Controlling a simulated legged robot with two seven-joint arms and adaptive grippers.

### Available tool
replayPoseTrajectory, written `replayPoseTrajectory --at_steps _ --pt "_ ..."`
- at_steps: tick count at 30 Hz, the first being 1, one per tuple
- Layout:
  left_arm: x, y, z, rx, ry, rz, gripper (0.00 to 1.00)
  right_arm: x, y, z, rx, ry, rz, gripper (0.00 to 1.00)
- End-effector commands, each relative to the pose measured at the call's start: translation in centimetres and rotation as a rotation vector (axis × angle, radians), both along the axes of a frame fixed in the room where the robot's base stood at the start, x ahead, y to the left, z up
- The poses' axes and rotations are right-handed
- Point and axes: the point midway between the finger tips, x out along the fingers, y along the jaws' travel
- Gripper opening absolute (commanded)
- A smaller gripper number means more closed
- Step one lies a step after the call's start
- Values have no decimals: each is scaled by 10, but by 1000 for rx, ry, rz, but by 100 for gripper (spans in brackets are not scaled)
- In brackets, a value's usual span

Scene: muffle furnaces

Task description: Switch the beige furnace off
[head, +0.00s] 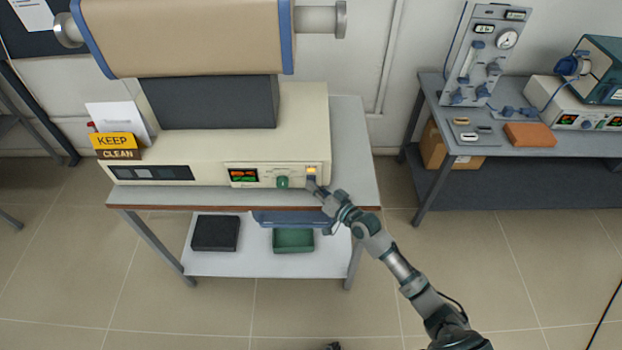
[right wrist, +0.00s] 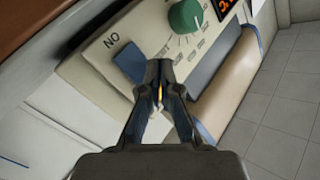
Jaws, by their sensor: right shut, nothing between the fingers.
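The beige furnace (head: 215,110) stands on a grey table, with a beige tube body (head: 190,38) with blue ends above its base. Its front panel has a lit red and green display (head: 243,175), a green knob (head: 282,182) and a power switch (head: 311,171) that shows yellow at the top. In the right wrist view the switch (right wrist: 130,63) is blue, beside the panel lettering, with the green knob (right wrist: 185,16) near it. My right gripper (head: 316,188) is shut and empty, its fingertips (right wrist: 160,72) right at the switch. I cannot tell whether they touch it. My left gripper is not in view.
The table (head: 352,150) has a lower shelf with a black tray (head: 215,233) and a green tray (head: 293,240). A "KEEP CLEAN" sign (head: 115,142) stands at the furnace's left. A second table (head: 440,110) with other equipment stands at the right. The floor between is clear.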

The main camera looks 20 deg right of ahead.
Motion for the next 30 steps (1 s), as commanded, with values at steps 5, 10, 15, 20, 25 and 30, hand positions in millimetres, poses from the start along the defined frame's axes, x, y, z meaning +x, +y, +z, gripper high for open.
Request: replayPoseTrajectory --at_steps 5,10,15,20,25,30 --pt "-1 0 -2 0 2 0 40 2 -1 0 0 0 0 0" --pt "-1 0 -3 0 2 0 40 4 -1 0 0 1 1 0" --pt "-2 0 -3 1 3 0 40 6 -2 0 0 1 1 0" --pt "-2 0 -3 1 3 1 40 6 -2 0 0 1 1 0" --pt "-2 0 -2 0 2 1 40 4 -1 1 0 1 1 0" --pt "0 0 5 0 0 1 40 -3 1 1 0 1 1 0"
